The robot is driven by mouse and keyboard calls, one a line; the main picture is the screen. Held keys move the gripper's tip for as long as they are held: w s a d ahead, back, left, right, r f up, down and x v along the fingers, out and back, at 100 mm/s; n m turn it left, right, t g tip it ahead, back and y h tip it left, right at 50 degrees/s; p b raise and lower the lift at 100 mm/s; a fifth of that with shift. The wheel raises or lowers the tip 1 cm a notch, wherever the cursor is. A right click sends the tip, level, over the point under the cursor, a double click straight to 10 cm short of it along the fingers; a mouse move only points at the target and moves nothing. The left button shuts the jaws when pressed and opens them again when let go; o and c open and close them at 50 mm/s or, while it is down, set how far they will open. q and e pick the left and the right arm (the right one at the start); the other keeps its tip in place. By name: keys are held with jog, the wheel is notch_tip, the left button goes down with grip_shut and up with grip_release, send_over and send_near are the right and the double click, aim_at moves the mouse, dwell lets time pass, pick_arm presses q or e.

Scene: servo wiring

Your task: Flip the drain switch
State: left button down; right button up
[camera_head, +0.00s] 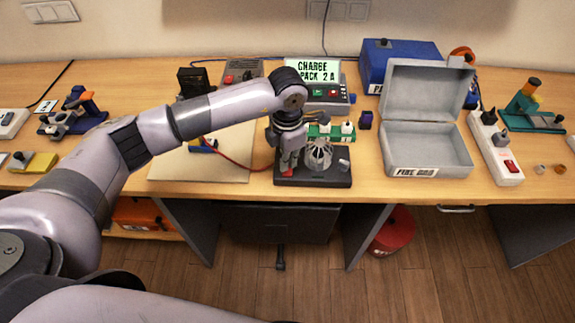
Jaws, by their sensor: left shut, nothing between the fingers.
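My left gripper (288,164) is shut and empty. It points down over the left part of a black base board (315,181) at the front middle of the table. A small red part (287,172) shows at its fingertips; I cannot tell whether they touch it. A round grey caged part (318,155) sits on the board just right of the gripper, with a small pale part (344,163) at the board's right. No label marks the drain switch, and I cannot tell which part it is. The gripper hides the board's left part. My right gripper is out of view.
Behind the board stand a green block with white knobs (342,130) and a charger with a lit sign (312,71) reading "CHARGE PACK 2 A". An open grey fire bin (428,144) and a white power strip (496,150) stand right. A red cable (232,160) runs left across a pale mat (190,172).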

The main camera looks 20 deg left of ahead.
aim_at(288, 173)
pick_arm(q)
jog(key=shift+r+p, duration=0.95)
jog(key=shift+r, duration=1.3)
jog(key=shift+f, duration=0.1)
